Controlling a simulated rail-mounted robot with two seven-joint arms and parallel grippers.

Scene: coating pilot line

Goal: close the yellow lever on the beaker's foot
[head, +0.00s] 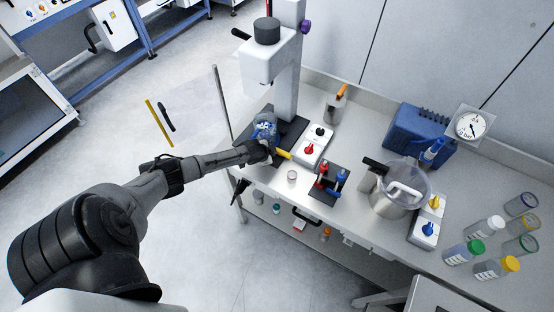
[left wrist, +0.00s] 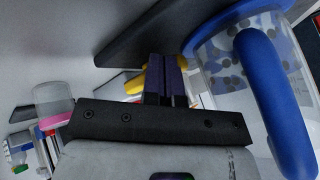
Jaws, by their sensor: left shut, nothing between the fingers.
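The beaker (head: 265,127), clear with a blue handle, stands on the dark base plate of the mixer stand. It fills the right of the left wrist view, with its blue handle (left wrist: 270,90) close to the camera. The yellow lever (head: 284,153) sticks out at the beaker's foot, toward the white switch box. In the left wrist view the lever (left wrist: 135,86) is partly hidden behind my fingers. My left gripper (head: 268,154) is shut and empty, right beside the lever; its dark fingers (left wrist: 166,78) are together. I cannot tell whether they touch it. My right gripper is not in view.
The mixer column (head: 287,85) rises behind the beaker. A white switch box (head: 313,146) with a red knob stands right of the lever. A small clear cup (head: 292,176) is near the front edge. A steel pot (head: 392,200) and several bottles stand farther right.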

